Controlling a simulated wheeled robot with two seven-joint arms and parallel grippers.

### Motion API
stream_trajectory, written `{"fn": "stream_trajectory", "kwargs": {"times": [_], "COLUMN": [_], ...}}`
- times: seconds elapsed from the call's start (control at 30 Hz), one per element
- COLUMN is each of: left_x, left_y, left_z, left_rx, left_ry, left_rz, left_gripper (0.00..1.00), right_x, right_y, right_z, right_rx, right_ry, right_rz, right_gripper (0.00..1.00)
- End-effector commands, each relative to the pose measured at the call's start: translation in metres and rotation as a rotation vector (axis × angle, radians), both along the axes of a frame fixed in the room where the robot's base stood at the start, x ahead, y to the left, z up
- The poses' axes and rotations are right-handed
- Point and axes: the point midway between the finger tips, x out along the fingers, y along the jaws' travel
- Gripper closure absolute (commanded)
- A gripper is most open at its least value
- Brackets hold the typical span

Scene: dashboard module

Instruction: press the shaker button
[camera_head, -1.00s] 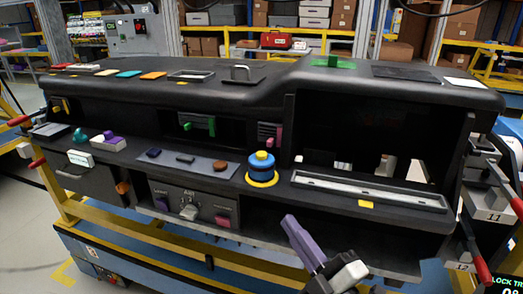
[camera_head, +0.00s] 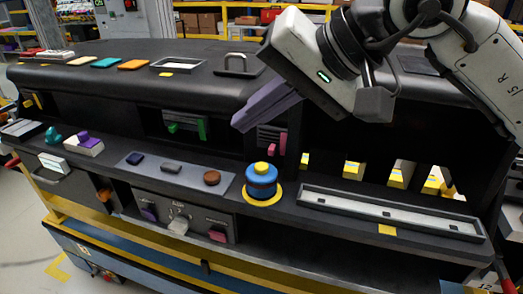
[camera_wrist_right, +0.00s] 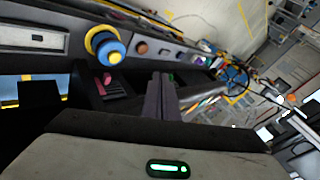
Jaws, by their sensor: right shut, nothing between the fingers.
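A blue round cylinder with a yellow cap (camera_head: 261,180) stands on a yellow ring on the dashboard's middle ledge. It looks like the shaker button, but I can read no label. It also shows in the wrist view at the upper left (camera_wrist_right: 104,44). My right gripper (camera_head: 238,124) has purple fingers, shut and empty. It hangs in the air above and left of the cylinder in the head view, apart from it. In the wrist view the shut fingers (camera_wrist_right: 158,100) point away, to the right of the cylinder. My left gripper is not in view.
A flat panel with dark and brown buttons (camera_head: 174,168) lies left of the cylinder. A long metal tray (camera_head: 390,213) lies to its right. A pink lever (camera_head: 283,145) and a green lever (camera_head: 190,127) sit in recesses behind. A metal handle (camera_head: 237,65) rises on the top.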

Motion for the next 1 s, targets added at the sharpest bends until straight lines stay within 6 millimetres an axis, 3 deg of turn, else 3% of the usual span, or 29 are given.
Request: {"fn": "stream_trajectory", "kwargs": {"times": [0.2, 0.57, 0.77, 1.0], "left_x": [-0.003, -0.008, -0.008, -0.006], "left_y": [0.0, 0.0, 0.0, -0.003], "left_z": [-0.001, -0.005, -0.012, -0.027], "left_rx": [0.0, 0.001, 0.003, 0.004], "left_ry": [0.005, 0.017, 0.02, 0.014], "left_rz": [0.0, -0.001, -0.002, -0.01], "left_gripper": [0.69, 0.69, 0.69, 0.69], "right_x": [0.017, 0.017, 0.017, 0.017], "right_y": [-0.025, -0.025, -0.025, -0.025], "right_z": [0.019, 0.019, 0.008, -0.021], "right_rx": [-0.135, -0.137, -0.136, -0.134], "right_ry": [-0.15, -0.153, -0.151, -0.149], "right_rz": [-0.022, -0.022, -0.021, -0.021], "right_gripper": [1.0, 1.0, 1.0, 1.0]}}
